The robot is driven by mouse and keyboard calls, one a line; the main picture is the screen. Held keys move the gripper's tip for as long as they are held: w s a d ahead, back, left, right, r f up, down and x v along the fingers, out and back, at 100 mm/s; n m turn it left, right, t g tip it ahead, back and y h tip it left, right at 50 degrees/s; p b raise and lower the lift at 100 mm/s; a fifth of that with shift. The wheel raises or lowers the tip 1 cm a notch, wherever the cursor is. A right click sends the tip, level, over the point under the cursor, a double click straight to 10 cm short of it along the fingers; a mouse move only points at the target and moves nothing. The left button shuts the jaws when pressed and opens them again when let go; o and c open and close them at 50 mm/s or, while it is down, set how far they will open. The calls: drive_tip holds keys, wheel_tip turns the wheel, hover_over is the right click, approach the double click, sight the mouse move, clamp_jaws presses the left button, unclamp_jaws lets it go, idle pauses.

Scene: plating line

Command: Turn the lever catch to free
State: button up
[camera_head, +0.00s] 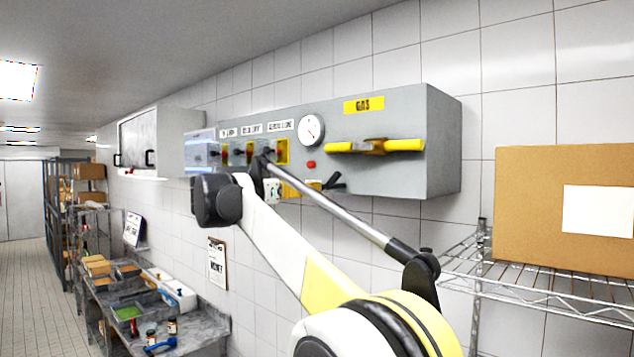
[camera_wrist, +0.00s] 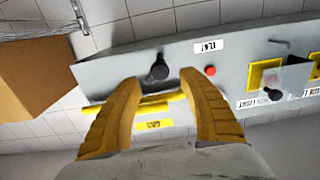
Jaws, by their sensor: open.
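A short black lever with a rounded end (camera_wrist: 159,71), which looks like the lever catch, is on the grey panel (camera_wrist: 110,70). There is a gap on both sides, and I see no clear contact. How far the fingertips are from the lever in depth I cannot tell.
A red button (camera_wrist: 210,70) is close beside one finger. Several covered switches (camera_head: 282,150) are to the left. A wire shelf with a cardboard box (camera_head: 530,205) stands at right.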

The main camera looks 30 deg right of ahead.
drive_tip(key=p+x, duration=0.1)
drive_tip(key=x, duration=0.4)
drive_tip(key=shift+d, duration=0.15)
clamp_jaws()
